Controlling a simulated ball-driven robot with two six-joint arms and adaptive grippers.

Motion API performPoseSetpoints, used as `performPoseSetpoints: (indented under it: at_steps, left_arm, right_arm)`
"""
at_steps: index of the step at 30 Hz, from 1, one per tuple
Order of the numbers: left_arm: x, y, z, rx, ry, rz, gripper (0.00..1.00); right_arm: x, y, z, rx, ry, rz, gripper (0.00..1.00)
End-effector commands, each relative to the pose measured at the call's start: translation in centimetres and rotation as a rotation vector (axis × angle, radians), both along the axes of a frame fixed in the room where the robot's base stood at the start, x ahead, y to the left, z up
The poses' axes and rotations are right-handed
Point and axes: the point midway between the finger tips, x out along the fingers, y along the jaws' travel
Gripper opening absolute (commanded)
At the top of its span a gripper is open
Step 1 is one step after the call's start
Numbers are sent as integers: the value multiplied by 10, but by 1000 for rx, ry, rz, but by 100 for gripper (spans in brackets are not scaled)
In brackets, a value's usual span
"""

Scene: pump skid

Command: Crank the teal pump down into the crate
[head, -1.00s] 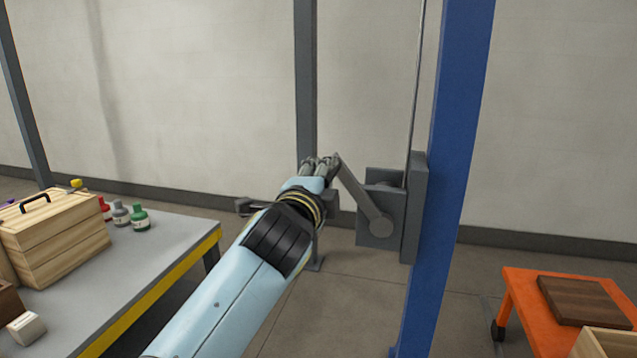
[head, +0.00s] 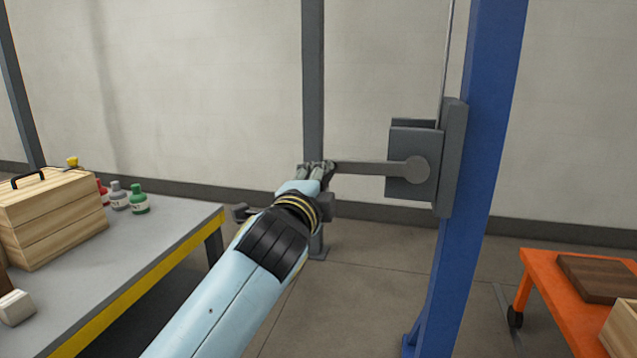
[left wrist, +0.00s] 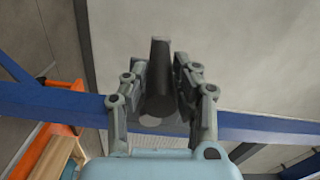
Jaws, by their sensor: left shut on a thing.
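My left gripper (head: 316,170) is shut at the outer end of the winch crank (head: 375,168). The crank arm points left from its hub, nearly level, on the grey winch box (head: 402,140) fixed to the blue post (head: 482,150). In the left wrist view the dark crank handle (left wrist: 160,80) sits between the two fingers of the gripper (left wrist: 160,95). A thin cable (head: 446,50) runs up from the winch. The teal pump is not in view. My right gripper is not in view. The crate for the pump cannot be made out.
A grey workbench (head: 150,240) with a yellow edge stands at left, bearing a wooden box (head: 50,215) and small bottles (head: 138,199). At lower right an orange cart (head: 560,300) carries a dark wooden board (head: 600,277). Floor between is clear.

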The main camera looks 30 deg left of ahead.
Motion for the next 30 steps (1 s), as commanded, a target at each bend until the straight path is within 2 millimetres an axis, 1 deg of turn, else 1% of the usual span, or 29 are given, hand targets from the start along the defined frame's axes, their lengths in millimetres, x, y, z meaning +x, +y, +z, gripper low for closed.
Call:
performPoseSetpoints:
  at_steps: [1,6,10,17,29,30]
  left_arm:
    - [0,-1,-16,-36,-1,0,0]
    - [0,-3,-29,-133,-26,1,0]
    - [1,-5,-35,-184,-39,0,0]
    - [1,-7,-38,-229,-53,0,0]
    - [2,-7,-35,-236,-58,-2,0]
    - [2,-7,-35,-236,-59,-2,28]
  right_arm:
    - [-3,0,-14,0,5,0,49]
    - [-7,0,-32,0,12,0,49]
    - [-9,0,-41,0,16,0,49]
    - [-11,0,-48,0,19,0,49]
    - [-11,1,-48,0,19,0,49]
    - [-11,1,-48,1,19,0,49]
